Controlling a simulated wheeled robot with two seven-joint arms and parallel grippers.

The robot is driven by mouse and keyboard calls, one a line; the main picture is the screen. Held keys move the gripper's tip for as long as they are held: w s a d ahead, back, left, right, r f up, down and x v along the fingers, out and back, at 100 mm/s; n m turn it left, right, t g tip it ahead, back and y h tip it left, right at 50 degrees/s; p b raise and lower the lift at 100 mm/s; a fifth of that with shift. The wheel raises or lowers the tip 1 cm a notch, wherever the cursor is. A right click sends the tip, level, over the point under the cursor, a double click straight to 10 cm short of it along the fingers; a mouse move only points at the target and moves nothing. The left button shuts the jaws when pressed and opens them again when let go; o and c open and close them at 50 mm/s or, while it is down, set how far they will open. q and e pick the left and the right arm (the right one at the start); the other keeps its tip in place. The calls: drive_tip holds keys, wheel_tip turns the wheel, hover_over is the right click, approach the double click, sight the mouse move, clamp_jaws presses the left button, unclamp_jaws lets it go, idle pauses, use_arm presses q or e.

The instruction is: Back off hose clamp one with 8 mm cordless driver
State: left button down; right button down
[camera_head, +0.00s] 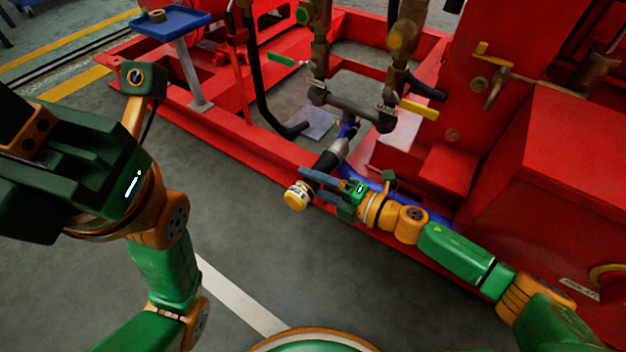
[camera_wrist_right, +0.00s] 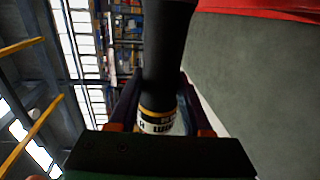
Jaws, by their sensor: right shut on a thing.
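My right gripper (camera_head: 325,183) is shut on the cordless driver (camera_head: 327,162), a dark tool with a silver nose and a yellow-and-white butt. The right wrist view shows the driver's black body (camera_wrist_right: 166,50) and labelled yellow-and-white band between my fingers (camera_wrist_right: 158,105). Hose clamp one is too small or hidden to make out, so I cannot tell whether the driver touches it. My left gripper's dark green body (camera_head: 75,165) is at the left; its jaws cannot be made out.
The red pumpset frame (camera_head: 240,142) runs across the scene, with brass valves (camera_head: 404,38) and dark pipes above the hose. A blue tray on a post (camera_head: 170,22) stands upper left. Red housings (camera_head: 550,170) fill the right. Grey floor (camera_head: 240,225) in front is clear.

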sight(308, 202)
drive_tip(key=shift+w+d+r, duration=0.1)
drive_tip(key=shift+w+d, duration=0.2)
drive_tip(key=shift+w, duration=0.1)
idle(1.7)
drive_tip(key=shift+s, duration=0.1)
idle(1.0)
drive_tip(key=shift+s+a+r+p, duration=0.1)
drive_tip(key=shift+s+a+p, duration=0.75)
drive_tip(key=shift+s, duration=0.2)
drive_tip(key=shift+s+a+p, duration=0.35)
drive_tip(key=shift+s+a, duration=0.35)
drive_tip(key=shift+s, duration=0.2)
drive_tip(key=shift+s+a, duration=0.15)
drive_tip(key=shift+s, duration=0.1)
